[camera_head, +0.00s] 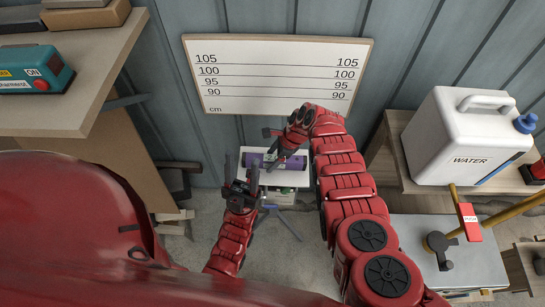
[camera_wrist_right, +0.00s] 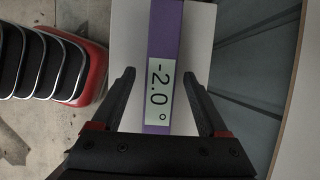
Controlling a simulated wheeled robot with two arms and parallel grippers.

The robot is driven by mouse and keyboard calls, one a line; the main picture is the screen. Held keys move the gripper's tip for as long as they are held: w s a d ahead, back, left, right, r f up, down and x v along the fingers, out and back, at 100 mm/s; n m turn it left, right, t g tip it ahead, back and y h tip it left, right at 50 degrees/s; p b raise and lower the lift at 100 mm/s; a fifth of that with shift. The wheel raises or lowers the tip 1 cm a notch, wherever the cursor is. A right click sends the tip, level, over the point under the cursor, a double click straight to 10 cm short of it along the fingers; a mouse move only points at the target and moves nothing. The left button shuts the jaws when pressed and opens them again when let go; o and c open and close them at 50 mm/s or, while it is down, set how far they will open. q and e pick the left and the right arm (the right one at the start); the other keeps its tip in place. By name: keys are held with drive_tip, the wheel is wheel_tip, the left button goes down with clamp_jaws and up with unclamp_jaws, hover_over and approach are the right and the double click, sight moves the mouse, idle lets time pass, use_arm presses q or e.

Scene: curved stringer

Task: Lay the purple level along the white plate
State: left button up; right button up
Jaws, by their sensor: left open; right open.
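The purple level (camera_head: 292,162) appears to lie on the white plate (camera_head: 296,180), running roughly along its long direction. In the right wrist view, the level (camera_wrist_right: 162,25) shows a display reading -2.0°, with white plate (camera_wrist_right: 200,30) visible on both sides of it. My right gripper (camera_wrist_right: 160,88) is open, with one finger on each side of the level and gaps between; it also shows in the head view (camera_head: 275,148). My left gripper (camera_head: 241,174) is open, with its fingers pointing up at the left end of the plate. Part of the level is hidden behind my grippers.
A board with height lines (camera_head: 277,75) leans on the wall behind the plate. A wooden bench (camera_head: 90,65) with a teal device (camera_head: 35,72) stands left. A white water container (camera_head: 455,140) stands on a shelf at right, above a grey box (camera_head: 470,260).

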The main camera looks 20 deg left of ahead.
drive_tip(key=p+v, duration=0.4)
drive_tip(key=v, duration=0.1)
drive_tip(key=shift+r, duration=0.35)
drive_tip(key=b+v, duration=0.1)
drive_tip(key=v, duration=1)
drive_tip(key=shift+d+r+b, duration=0.25)
drive_tip(key=shift+b, duration=0.05)
